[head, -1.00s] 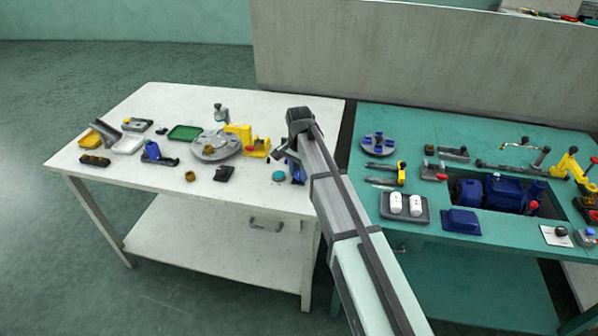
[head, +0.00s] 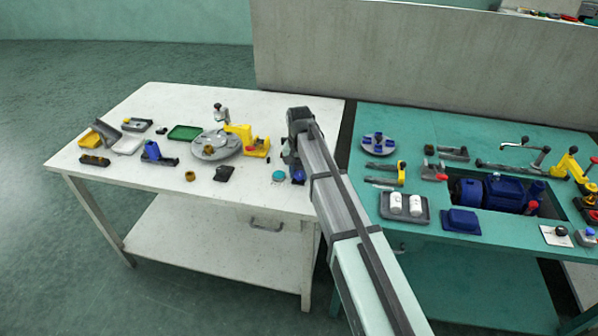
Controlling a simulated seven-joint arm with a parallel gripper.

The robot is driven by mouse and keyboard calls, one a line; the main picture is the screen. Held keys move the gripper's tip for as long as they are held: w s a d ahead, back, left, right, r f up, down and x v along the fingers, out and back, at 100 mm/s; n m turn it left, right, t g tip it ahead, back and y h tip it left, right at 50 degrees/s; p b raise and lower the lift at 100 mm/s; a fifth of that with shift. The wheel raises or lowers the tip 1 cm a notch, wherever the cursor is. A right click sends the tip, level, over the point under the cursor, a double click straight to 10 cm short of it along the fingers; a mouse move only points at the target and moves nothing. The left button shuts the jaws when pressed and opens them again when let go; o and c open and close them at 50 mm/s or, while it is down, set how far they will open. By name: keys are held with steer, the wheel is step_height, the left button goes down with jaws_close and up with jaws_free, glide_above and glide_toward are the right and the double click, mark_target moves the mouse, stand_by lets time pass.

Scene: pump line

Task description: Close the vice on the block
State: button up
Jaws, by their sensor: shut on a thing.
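A small blue fixture (head: 298,177), which looks like the vice, stands near the right front edge of the white table. It is largely hidden behind my arm. My gripper (head: 288,157) is down at this fixture, just behind and left of its visible blue part. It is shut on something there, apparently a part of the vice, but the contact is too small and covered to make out. The block and the gap between the vice jaws cannot be made out.
A teal disc (head: 279,175) lies close to the left of the blue fixture. A yellow fixture (head: 257,147), a grey round plate (head: 216,146) and a dark flat piece (head: 224,173) stand farther left. The teal bench (head: 440,255) adjoins on the right.

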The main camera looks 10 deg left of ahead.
steer(key=n, duration=0.3)
steer(key=shift+n, duration=2.2)
steer(key=o, duration=0.7)
steer(key=shift+o, duration=0.2)
